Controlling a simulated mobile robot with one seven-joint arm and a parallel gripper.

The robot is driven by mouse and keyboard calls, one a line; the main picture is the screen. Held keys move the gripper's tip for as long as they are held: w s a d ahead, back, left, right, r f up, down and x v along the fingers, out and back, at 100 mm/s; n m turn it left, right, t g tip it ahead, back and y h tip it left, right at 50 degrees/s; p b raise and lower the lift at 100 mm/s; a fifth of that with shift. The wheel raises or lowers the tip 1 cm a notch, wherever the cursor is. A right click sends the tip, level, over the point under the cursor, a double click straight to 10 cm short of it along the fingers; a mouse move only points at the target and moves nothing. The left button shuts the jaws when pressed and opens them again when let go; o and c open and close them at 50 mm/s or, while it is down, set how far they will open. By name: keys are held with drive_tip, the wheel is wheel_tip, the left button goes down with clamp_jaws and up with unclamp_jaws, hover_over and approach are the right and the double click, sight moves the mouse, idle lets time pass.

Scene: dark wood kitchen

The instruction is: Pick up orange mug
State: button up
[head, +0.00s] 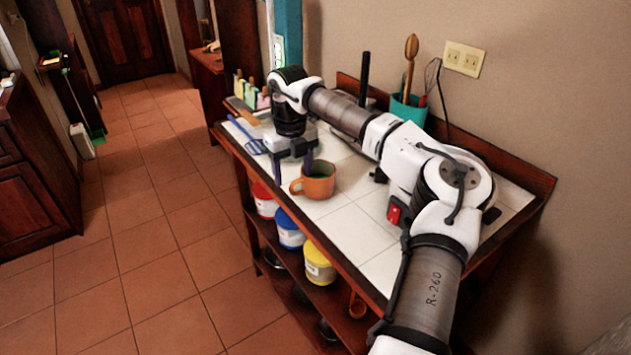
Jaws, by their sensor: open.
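The orange mug (318,186) stands upright on the white tiled counter (352,232), near its left front edge. Its handle points to the left and its inside looks dark green. My gripper (292,174) points down just behind and to the left of the mug. Its two dark fingers are apart, with nothing seen between them. The right finger comes close to the mug's rim in the picture; I cannot tell whether it touches. My arm reaches over the counter from the lower right and hides part of it.
A blue spatula (246,137) lies left of my gripper. A teal utensil holder (408,110) with a wooden spoon stands at the back by the wall. Red, blue (289,232) and yellow (319,265) containers sit on the shelf below. The counter in front of the mug is clear.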

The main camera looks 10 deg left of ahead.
sight(296, 182)
drive_tip(key=f, duration=0.1)
drive_tip(key=f+p, duration=0.1)
drive_tip(key=f, duration=0.1)
drive_tip(key=shift+s+d+f, duration=0.3)
drive_tip(key=shift+s+d, duration=0.05)
drive_tip(key=shift+s, duration=0.05)
drive_tip(key=shift+f, duration=0.4)
drive_tip(key=shift+c, duration=0.2)
drive_tip(key=c, duration=1.2)
drive_tip(key=shift+r, duration=0.15)
